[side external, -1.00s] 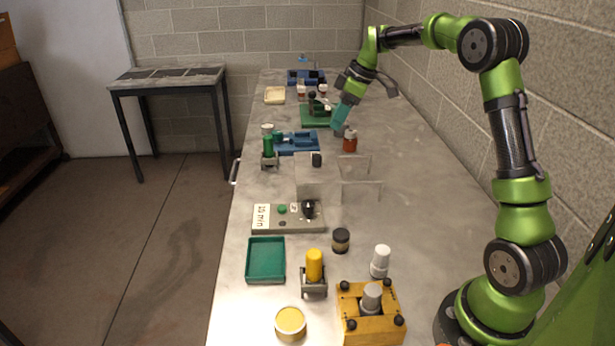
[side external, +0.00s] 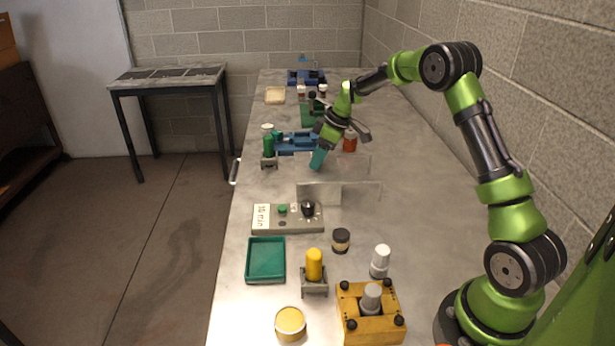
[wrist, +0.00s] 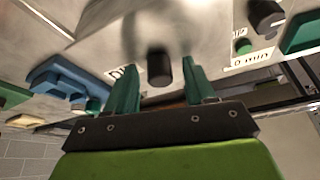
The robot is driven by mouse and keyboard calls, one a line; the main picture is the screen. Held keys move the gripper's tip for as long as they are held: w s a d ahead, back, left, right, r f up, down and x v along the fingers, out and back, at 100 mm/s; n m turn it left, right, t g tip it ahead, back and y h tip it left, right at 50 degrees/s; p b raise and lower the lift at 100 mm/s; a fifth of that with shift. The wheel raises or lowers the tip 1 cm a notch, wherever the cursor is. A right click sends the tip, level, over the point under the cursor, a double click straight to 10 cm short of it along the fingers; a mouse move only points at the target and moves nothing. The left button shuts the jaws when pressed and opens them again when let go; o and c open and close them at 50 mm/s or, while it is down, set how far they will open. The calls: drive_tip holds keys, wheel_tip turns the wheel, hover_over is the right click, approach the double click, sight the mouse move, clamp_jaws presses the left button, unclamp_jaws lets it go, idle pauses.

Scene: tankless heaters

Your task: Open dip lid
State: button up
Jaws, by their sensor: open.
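A clear-walled box (side external: 320,194) stands mid-table in the side view, behind the grey timer panel. The dark knob of its lid (wrist: 159,68) shows in the wrist view, between and a little beyond my fingertips; in the side view my fingers hide it. The lid itself is blurred and pale around the knob, and I cannot make out its edges. My gripper (side external: 317,160) points down just over the box's top. In the wrist view my gripper (wrist: 161,84) is open, with teal fingers on either side of the knob. I cannot tell whether they touch it.
The timer panel (side external: 275,218) with a black knob is in front of the box. A clear stand (side external: 362,190) is on its right. A blue fixture (side external: 297,143), green bottle (side external: 268,146) and red jar (side external: 350,143) are behind. The right-hand table strip is free.

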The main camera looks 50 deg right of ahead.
drive_tip(key=shift+c, duration=0.3)
clamp_jaws()
drive_tip(key=s+d, duration=0.8)
drive_tip(key=shift+o, duration=0.3)
unclamp_jaws()
